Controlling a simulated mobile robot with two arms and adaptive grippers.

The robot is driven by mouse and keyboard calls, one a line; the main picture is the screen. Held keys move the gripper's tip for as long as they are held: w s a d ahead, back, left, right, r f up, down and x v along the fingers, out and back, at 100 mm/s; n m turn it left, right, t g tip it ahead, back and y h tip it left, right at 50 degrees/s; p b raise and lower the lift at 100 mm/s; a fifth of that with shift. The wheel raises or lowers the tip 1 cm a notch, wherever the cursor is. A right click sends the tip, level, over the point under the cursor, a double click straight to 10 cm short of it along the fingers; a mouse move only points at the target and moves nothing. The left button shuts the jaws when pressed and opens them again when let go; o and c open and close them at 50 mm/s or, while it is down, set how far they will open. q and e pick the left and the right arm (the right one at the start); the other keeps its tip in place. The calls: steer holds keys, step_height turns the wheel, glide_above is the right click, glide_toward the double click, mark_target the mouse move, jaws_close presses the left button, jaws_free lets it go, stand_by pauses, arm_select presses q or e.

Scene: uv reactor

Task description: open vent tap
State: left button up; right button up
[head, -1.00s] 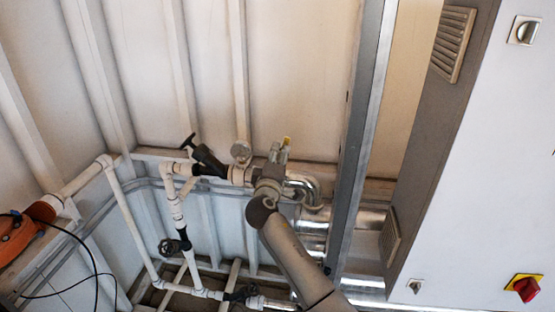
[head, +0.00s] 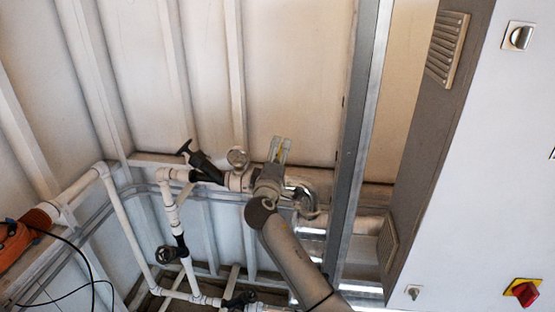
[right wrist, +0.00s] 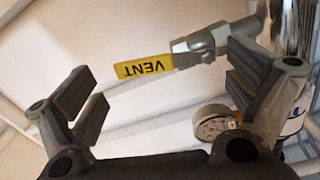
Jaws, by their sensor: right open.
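The vent tap shows in the right wrist view as a yellow handle marked VENT (right wrist: 143,67) on a grey metal valve body (right wrist: 205,45). My right gripper (right wrist: 165,92) is open and empty. Its fingers stand wide apart, one on each side of the handle in the picture, with no clear contact. In the head view my right gripper (head: 279,151) points up at the pipe run against the wall and mostly hides the tap. My left gripper is in neither view.
A round gauge (head: 237,157) stands just left of my right gripper and shows in the wrist view (right wrist: 213,122). A black-handled valve (head: 200,163) sits further left. A steel post (head: 357,150) and a white cabinet (head: 495,180) stand to the right.

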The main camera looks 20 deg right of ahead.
steer(key=shift+a+f, duration=0.15)
steer(key=shift+s+a, duration=0.15)
steer(key=v, duration=1.1)
steer(key=shift+s, duration=0.3)
